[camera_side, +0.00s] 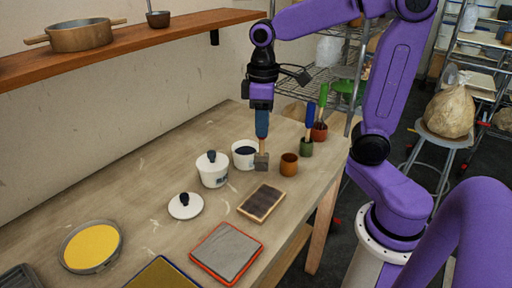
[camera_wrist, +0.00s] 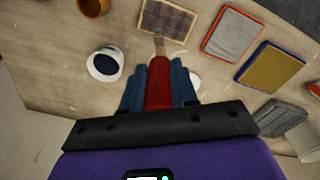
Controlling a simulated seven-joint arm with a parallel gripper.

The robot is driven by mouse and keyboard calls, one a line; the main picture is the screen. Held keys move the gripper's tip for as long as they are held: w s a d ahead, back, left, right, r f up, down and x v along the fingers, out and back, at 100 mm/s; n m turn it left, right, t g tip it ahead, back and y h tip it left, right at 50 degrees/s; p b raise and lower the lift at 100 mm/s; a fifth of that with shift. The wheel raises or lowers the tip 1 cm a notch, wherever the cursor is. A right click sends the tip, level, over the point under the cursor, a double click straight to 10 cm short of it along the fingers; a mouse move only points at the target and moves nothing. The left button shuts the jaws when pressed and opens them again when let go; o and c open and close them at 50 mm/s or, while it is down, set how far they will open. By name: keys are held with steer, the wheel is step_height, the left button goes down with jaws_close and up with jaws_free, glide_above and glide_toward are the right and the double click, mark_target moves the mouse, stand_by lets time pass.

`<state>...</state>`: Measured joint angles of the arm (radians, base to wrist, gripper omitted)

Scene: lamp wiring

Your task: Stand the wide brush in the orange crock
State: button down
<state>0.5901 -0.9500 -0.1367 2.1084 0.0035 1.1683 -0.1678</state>
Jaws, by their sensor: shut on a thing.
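My gripper (camera_side: 262,128) has blue fingers and is shut on the wide brush. The brush hangs upright, with its grey-brown head (camera_side: 261,161) down. In the wrist view my gripper (camera_wrist: 157,85) closes on its red handle (camera_wrist: 157,95), with a paler part (camera_wrist: 159,45) beyond. The orange crock (camera_side: 289,165) stands on the table just right of the brush head, apart from it. The orange crock also shows at the wrist view's top left edge (camera_wrist: 92,6), partly cut off. I cannot tell whether the brush head touches the table.
A green crock (camera_side: 306,149) with a blue-handled brush and a red crock (camera_side: 319,132) with a green-handled brush stand behind right. A white cup (camera_side: 244,160) and a lidded white jar (camera_side: 213,175) stand close left. A brown-framed panel (camera_side: 261,202) lies in front.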

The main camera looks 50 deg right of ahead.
steer(key=d+r+m, duration=0.1)
steer(key=d+m, duration=0.2)
steer(key=d, duration=1.2)
steer(key=shift+d+r+m, duration=0.15)
steer(key=shift+r+m, duration=0.15)
steer(key=shift+r, duration=0.1)
steer(key=shift+f, duration=2.95)
steer(key=shift+f, duration=3.05)
steer(key=c, duration=0.8)
jaws_free()
